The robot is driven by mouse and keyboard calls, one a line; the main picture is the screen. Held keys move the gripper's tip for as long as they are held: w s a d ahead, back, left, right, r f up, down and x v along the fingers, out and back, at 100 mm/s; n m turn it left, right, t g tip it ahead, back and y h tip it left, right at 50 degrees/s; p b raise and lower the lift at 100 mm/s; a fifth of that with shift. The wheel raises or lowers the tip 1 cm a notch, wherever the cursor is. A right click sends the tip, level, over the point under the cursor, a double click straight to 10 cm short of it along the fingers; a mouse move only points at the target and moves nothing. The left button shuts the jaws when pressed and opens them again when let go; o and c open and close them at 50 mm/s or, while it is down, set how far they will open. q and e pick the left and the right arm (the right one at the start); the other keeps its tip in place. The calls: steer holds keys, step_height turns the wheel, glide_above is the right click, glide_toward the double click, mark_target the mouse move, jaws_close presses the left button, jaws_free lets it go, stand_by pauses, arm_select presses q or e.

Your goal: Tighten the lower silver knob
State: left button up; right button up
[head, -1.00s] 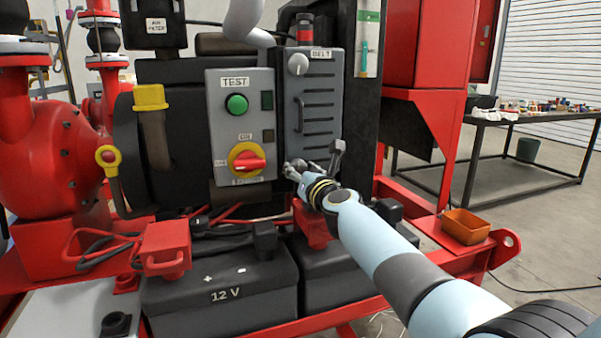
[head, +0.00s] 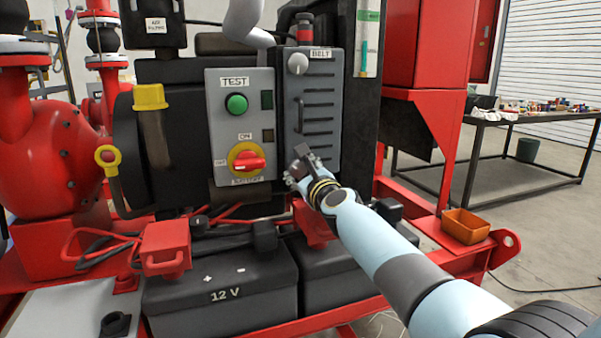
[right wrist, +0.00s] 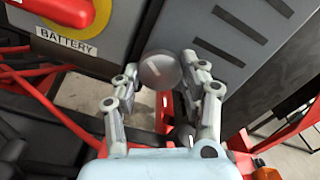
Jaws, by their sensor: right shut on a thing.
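The lower silver knob (right wrist: 161,72) is round and grey, at the bottom of the grey belt cover, in the right wrist view. My right gripper (right wrist: 160,66) has one finger on each side of it and is shut on it. In the head view my right gripper (head: 301,170) is at the cover's lower edge and hides this knob. My left gripper is not in view.
Left of the cover is the grey TEST box with a green button (head: 237,104) and a red-yellow battery switch (head: 247,161). Black 12 V batteries (head: 220,290) stand below. An orange bin (head: 466,226) sits on the red frame at right.

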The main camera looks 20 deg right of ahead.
steer(key=n, duration=0.5)
steer(key=shift+f+n, duration=0.1)
steer(key=shift+n, duration=0.3)
steer(key=n, duration=1)
steer(key=shift+n+b, duration=0.4)
steer(key=n+b, duration=0.1)
steer(key=n, duration=0.4)
steer(key=shift+n, duration=0.3)
steer(key=o, duration=0.9)
steer(key=shift+o, duration=1.4)
